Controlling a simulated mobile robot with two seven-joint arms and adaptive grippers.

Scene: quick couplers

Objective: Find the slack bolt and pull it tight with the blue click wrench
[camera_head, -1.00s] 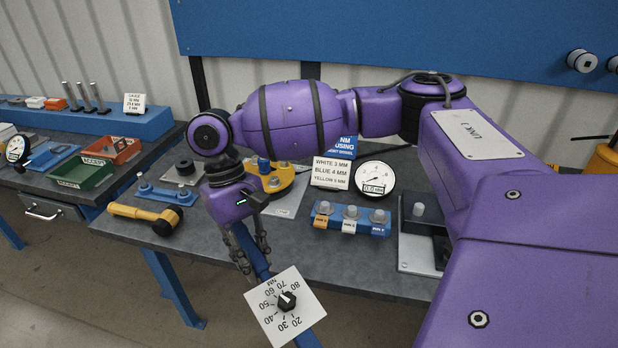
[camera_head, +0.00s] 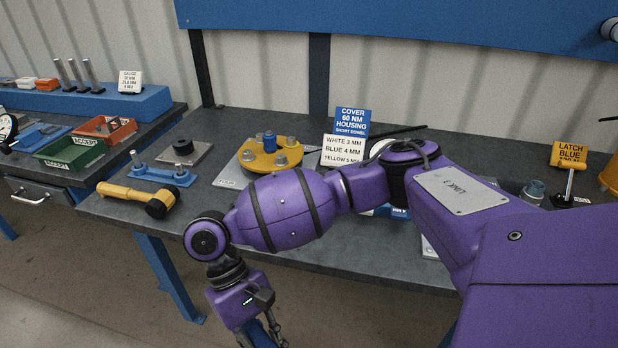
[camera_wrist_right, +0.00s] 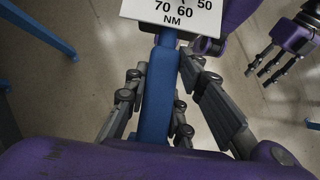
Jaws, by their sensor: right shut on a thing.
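My right gripper (camera_head: 262,338) is at the bottom edge of the head view, in front of the bench. In the right wrist view its fingers (camera_wrist_right: 160,105) are shut around the shaft of the blue click wrench (camera_wrist_right: 156,110). The wrench's white scale plate (camera_wrist_right: 175,12) shows at the top there, marked in NM and partly cut off. A yellow flange (camera_head: 262,162) with several bolts (camera_head: 280,160) and a blue piece on it sits on the bench, apart from the wrench. Which bolt is slack cannot be told. My left gripper (camera_wrist_right: 268,66) is open and empty in the wrist view.
A sign reading "COVER 60 NM HOUSING" (camera_head: 350,122) stands behind the flange, above a white card (camera_head: 341,150). A yellow-handled tool (camera_head: 130,193) and a blue bolt fixture (camera_head: 162,174) lie left. My right arm hides part of the bench (camera_head: 330,260).

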